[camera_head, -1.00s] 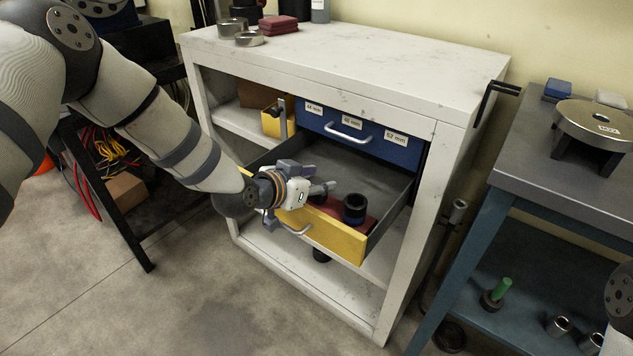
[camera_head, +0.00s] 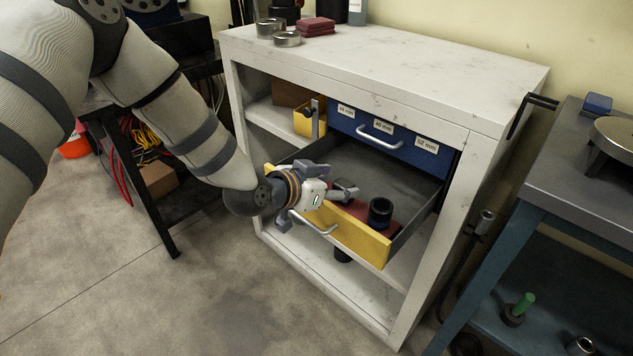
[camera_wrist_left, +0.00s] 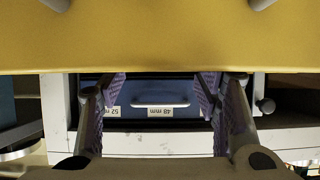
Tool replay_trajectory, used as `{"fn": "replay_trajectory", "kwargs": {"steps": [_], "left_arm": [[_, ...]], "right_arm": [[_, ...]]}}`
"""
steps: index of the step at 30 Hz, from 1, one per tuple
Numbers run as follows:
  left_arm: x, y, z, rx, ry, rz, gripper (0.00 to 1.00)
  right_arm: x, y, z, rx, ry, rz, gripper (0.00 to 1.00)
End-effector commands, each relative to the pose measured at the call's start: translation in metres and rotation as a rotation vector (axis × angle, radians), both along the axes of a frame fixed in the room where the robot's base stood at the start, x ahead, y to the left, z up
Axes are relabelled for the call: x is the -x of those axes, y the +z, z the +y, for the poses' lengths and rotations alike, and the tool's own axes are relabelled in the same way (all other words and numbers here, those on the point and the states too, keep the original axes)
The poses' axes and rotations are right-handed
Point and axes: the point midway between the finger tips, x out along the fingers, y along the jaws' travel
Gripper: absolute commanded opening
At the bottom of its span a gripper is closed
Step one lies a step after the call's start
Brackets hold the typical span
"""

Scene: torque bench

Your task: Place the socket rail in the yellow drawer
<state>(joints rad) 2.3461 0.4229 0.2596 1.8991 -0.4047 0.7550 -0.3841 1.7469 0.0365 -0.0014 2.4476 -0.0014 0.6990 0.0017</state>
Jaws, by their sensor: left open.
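The yellow drawer (camera_head: 361,236) is pulled out of the white cabinet, with its grey inside showing. The socket rail (camera_head: 398,227), dark red with black sockets, lies inside near the front wall. One black socket (camera_head: 379,211) stands upright on it; the rail's left part is hidden by my gripper and the drawer front. My left gripper (camera_head: 345,190) is open at the drawer's front edge, left of that socket, with its fingers pointing inward. In the left wrist view, the open fingers (camera_wrist_left: 160,90) have nothing visible between them, and the yellow front (camera_wrist_left: 160,38) fills the top. My right gripper is out of view.
The closed blue drawer (camera_head: 385,135) with size labels is above and behind. A small yellow bin (camera_head: 304,122) stands on the shelf to its left. The cabinet's right post (camera_head: 450,200) is close to the drawer. A blue bench (camera_head: 560,185) stands at right.

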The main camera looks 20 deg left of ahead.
Motion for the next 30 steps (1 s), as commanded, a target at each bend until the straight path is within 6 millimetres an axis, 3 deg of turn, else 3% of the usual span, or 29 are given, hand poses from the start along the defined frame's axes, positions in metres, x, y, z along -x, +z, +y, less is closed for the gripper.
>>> {"fn": "replay_trajectory", "kwargs": {"steps": [1,3,13,19,22,23,26,27,29,30], "left_arm": [[0.008,0.013,0.003,0.001,0.001,-0.009,0.57],[0.020,0.021,0.008,0.002,0.002,-0.009,0.57],[0.062,0.041,0.023,0.002,0.001,-0.006,0.57],[0.068,0.039,0.024,0.001,0.001,0.002,0.57],[0.088,0.010,0.019,0.005,0.006,0.094,0.57],[0.101,-0.007,0.017,0.006,0.011,0.149,0.57],[0.174,-0.077,0.011,0.004,0.049,0.415,0.57],[0.213,-0.104,0.010,-0.003,0.074,0.541,0.57],[0.279,-0.138,0.012,-0.027,0.120,0.735,0.57],[0.323,-0.154,0.015,-0.049,0.155,0.856,0.57]], "right_arm": [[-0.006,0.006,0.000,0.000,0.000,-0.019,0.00],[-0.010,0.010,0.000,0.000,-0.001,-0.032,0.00],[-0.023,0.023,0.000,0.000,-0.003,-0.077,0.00],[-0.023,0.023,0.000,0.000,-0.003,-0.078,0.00],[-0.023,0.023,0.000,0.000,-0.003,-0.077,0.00],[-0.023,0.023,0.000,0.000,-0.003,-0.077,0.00],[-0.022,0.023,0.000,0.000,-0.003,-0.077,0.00],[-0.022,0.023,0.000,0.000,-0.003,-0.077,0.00],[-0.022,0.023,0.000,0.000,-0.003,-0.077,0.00],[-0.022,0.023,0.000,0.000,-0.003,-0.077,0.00]]}}
